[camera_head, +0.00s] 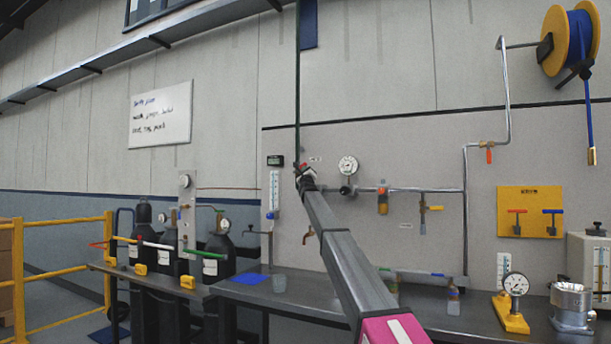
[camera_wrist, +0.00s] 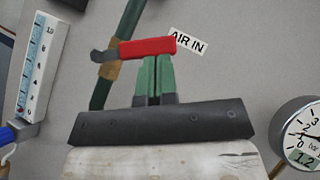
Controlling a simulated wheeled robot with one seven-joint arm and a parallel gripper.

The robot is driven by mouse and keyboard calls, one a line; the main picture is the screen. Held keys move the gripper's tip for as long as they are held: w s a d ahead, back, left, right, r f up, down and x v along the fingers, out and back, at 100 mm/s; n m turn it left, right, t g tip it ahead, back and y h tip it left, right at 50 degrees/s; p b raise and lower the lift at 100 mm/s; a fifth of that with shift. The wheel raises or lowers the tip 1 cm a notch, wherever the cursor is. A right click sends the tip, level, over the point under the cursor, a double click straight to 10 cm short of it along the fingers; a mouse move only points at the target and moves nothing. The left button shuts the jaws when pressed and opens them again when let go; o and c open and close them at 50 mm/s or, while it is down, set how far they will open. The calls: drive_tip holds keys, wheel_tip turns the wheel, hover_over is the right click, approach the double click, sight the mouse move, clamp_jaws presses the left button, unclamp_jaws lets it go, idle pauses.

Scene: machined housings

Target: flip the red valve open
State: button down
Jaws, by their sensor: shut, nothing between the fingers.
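The red valve handle (camera_wrist: 147,47) lies roughly level across a dark green pipe (camera_wrist: 128,30) with a brass-coloured valve body (camera_wrist: 109,70), beside an "AIR IN" label (camera_wrist: 188,41). My gripper (camera_wrist: 155,58) has its two green fingers shut together and empty. The fingertips are at the lower edge of the red handle, right of the pipe; I cannot tell whether they touch it. In the head view the red handle (camera_head: 300,165) is small, at the foot of the vertical pipe, with my gripper (camera_head: 303,170) right at it and partly covering the valve.
A pressure gauge (camera_wrist: 304,134) is close on the right of my wrist, and a white scale gauge (camera_wrist: 38,75) on the left. A horizontal pipe (camera_head: 400,190) runs right along the wall. The bench (camera_head: 300,288) below holds bottles and instruments.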

sight(298, 158)
drive_tip(key=shift+n+g+y, duration=0.3)
drive_tip(key=shift+n+y, duration=0.3)
drive_tip(key=shift+n, duration=0.3)
drive_tip(key=shift+w+a+r, duration=0.25)
drive_tip(key=shift+a+r, duration=0.45)
drive_tip(key=shift+r, duration=0.35)
drive_tip(key=shift+w+a+r, duration=0.3)
drive_tip(key=shift+a+r, duration=0.4)
drive_tip(key=shift+r, duration=0.3)
drive_tip(key=shift+w+a+r, duration=0.25)
drive_tip(key=shift+a+r, duration=0.45)
drive_tip(key=shift+r, duration=0.35)
drive_tip(key=shift+a, duration=0.1)
drive_tip(key=shift+s, duration=0.1)
